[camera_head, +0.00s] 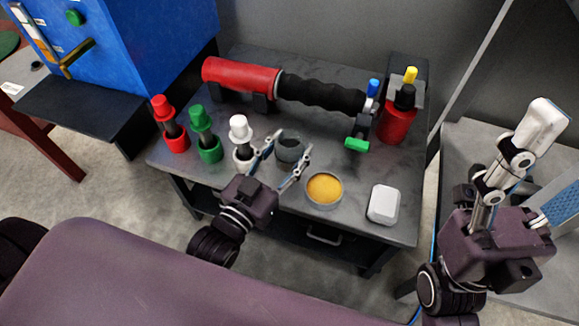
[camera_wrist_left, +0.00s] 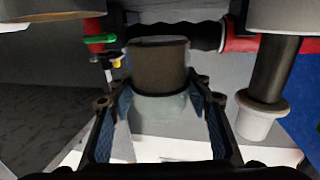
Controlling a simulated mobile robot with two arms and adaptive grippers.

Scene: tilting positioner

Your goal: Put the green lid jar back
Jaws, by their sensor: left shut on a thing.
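My left gripper (camera_head: 280,162) has its fingers on both sides of a dull grey-green jar (camera_head: 290,150) on the table's middle. In the left wrist view, the gripper (camera_wrist_left: 165,108) is shut on the jar (camera_wrist_left: 158,70), which shows a dark cylinder and a pale grey-green end between the pads. I cannot tell whether the jar touches the tabletop. A bright green-capped piece (camera_head: 203,134) with a dark middle stands to the left, apart from the gripper.
On the dark table (camera_head: 360,225), a red-capped piece (camera_head: 170,125) and white-capped piece (camera_head: 241,140) stand left of the jar. A round yellow-filled dish (camera_head: 324,189) and white box (camera_head: 383,205) lie right. A red-and-black tool (camera_head: 285,88) and red bottle (camera_head: 398,117) are behind.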

